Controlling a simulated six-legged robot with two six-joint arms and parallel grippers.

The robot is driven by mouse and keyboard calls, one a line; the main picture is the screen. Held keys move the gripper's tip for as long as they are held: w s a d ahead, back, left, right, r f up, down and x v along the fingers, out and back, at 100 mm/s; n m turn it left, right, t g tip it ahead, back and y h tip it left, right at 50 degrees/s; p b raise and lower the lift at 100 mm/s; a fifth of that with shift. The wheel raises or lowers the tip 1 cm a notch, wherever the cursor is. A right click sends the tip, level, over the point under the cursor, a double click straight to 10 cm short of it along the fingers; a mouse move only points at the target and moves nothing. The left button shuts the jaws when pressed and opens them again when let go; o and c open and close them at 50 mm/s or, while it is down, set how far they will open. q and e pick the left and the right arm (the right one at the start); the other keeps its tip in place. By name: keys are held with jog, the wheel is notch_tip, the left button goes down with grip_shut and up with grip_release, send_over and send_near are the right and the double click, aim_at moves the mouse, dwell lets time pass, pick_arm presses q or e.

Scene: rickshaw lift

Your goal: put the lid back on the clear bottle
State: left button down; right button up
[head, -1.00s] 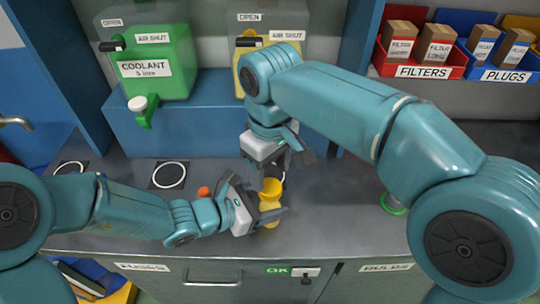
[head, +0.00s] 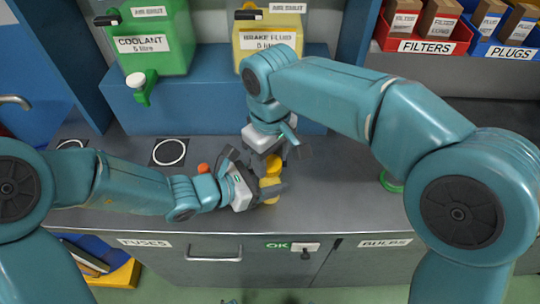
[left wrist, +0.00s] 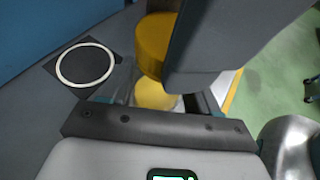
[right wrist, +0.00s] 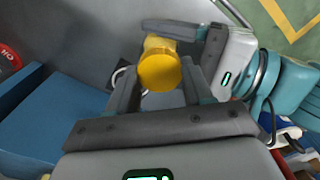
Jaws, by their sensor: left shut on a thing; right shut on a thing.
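The clear bottle (head: 270,186), with yellow contents, stands above the front part of the bench. My left gripper (head: 268,193) is shut around its side from the left. A paler yellow part of the bottle (left wrist: 155,95) shows in the left wrist view. A yellow round lid (right wrist: 158,72) is between the fingers of my right gripper (right wrist: 158,82), which is shut on it from above. In the left wrist view the lid (left wrist: 155,42) is directly over the bottle. Fingers hide part of the join, so I cannot tell whether the lid is seated.
A small orange round thing (head: 203,168) is on the bench left of the bottle. A white ring mark (head: 169,152) lies farther left. Green coolant (head: 150,45) and yellow brake fluid (head: 268,42) containers stand on a blue shelf (head: 200,105).

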jog(key=o, duration=1.2)
jog(key=shift+o, duration=0.2)
jog(key=shift+r, duration=0.1)
notch_tip(320, 180, up, 12)
pick_arm(q)
jog(key=shift+c, duration=0.8)
grip_release()
jog(key=shift+a+r, duration=0.1)
pick_arm(e)
jog(key=shift+d, duration=0.1)
pick_arm(q)
jog(key=p+v, duration=0.1)
jog(key=v, duration=1.5)
pick_arm(e)
jog(key=shift+r, duration=0.7)
